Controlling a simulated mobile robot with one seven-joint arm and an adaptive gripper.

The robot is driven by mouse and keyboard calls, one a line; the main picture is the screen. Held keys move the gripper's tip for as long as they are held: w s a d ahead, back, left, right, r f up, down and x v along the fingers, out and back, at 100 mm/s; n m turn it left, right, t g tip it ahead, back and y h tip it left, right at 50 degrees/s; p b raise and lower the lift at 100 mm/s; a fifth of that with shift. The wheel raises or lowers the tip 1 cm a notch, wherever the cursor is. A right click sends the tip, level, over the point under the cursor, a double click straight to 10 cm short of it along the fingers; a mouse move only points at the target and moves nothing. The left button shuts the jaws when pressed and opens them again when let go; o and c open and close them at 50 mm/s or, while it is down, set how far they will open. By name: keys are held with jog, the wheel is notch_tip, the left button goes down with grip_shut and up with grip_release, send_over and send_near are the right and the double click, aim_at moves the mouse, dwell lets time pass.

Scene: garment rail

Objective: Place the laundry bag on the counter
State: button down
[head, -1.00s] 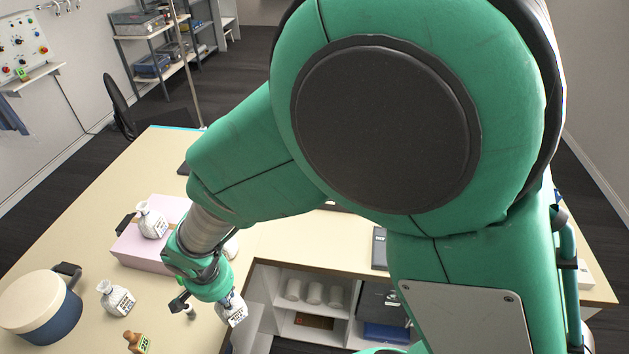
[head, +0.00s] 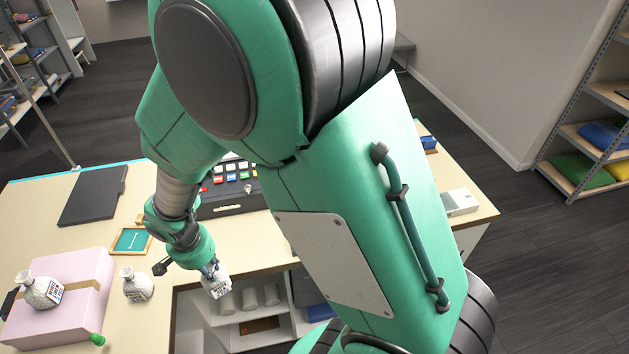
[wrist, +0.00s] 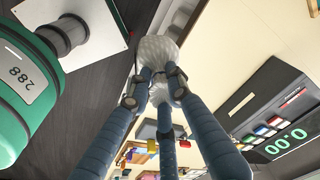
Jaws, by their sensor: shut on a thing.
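A small white laundry bag with a printed label (head: 217,281) hangs from my gripper (head: 208,268), which is shut on it. In the wrist view the pale, textured bag (wrist: 158,48) sits between the blue fingers of my gripper (wrist: 160,82). In the head view the bag appears in front of the open shelves under the counter (head: 150,318), near its front edge; its height against the top is hard to tell. Similar white bags show at the left: one (head: 136,286) on the counter and one (head: 40,291) on the pink box.
The pink box (head: 85,300) stands on the left of the counter. A dark flat panel (head: 92,195), a small teal board (head: 130,241) and a register with coloured keys (head: 228,190) lie behind. White rolls (head: 249,299) sit in the shelves below.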

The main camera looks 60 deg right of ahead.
jog(key=s+d+m, duration=0.2)
jog(key=s+d, duration=0.1)
jog(key=d, duration=0.5)
jog(key=s+d+m, duration=0.3)
jog(key=d, duration=0.5)
jog(key=shift+s+d+g, duration=0.25)
jog(key=shift+d+g, duration=0.05)
jog(key=shift+g, duration=0.1)
jog(key=shift+w, duration=0.15)
jog(key=w+d, duration=0.4)
jog(key=w, duration=0.3)
jog(key=w+d+f+p, duration=0.1)
jog(key=w+d, duration=0.2)
jog(key=w, duration=0.3)
jog(key=shift+w+d+f, duration=0.2)
jog(key=shift+w+d, duration=0.2)
jog(key=shift+f, duration=1.8)
jog(key=shift+f, duration=0.1)
jog(key=c, duration=1.6)
grip_release()
